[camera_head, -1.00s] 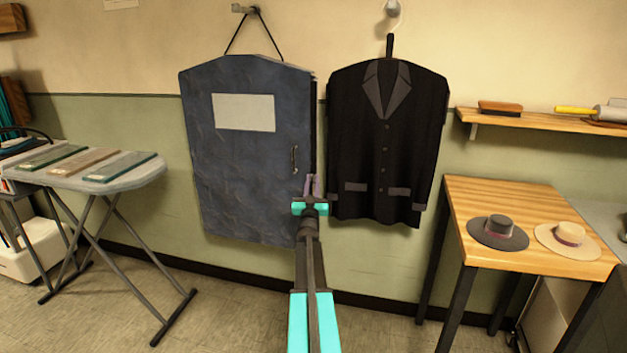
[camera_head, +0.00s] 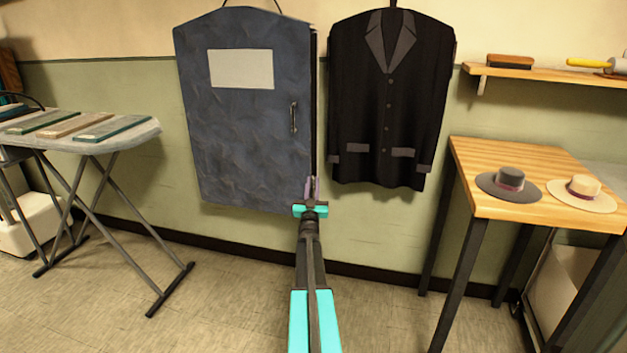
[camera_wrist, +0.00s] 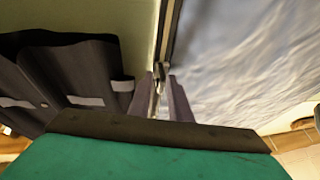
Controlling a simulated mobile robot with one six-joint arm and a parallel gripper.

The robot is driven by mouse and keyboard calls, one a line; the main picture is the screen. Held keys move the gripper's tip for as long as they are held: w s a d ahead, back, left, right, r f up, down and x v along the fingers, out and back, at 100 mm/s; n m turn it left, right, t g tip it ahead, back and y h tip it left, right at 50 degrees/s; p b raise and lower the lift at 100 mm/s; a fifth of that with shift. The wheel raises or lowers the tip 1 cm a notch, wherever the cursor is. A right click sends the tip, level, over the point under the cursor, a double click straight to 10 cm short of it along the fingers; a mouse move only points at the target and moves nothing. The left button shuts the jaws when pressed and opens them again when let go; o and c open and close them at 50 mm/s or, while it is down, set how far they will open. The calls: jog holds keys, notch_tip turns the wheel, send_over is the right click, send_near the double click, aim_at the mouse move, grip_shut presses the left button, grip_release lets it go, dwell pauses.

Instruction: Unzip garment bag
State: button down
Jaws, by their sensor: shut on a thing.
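The blue-grey garment bag (camera_head: 245,135) hangs on the wall, with a pale blank panel and a small dark handle (camera_head: 293,117) on its front. A narrow dark strip runs down its right edge above my gripper (camera_head: 313,187). My gripper is at the lower right edge of the bag. In the wrist view, the bag (camera_wrist: 245,60) fills the right side, and its edge leads down to my gripper (camera_wrist: 164,85). The jaws are shut on a small metallic piece, the zipper pull (camera_wrist: 158,70), at that edge. Much of the pull is hidden between the fingers.
A black jacket (camera_head: 385,130) hangs close right of the bag. A wooden table (camera_head: 500,150) with two hats stands at right, under a shelf (camera_head: 545,74). An ironing board (camera_head: 110,140) stands at left. The floor between is clear.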

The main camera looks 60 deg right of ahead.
notch_tip(320, 180, down, 11)
jog(key=b, duration=0.5)
jog(key=shift+w+a, duration=0.25)
jog(key=shift+w, duration=0.1)
jog(key=shift+f, duration=0.15)
jog(key=c, duration=1.9)
grip_release()
jog(key=shift+s+d, duration=0.15)
jog(key=shift+s, duration=0.05)
jog(key=p+v, duration=0.2)
jog(key=v, duration=1.1)
jog(key=shift+s+a, duration=0.15)
jog(key=shift+a, duration=0.2)
jog(key=shift+f, duration=0.1)
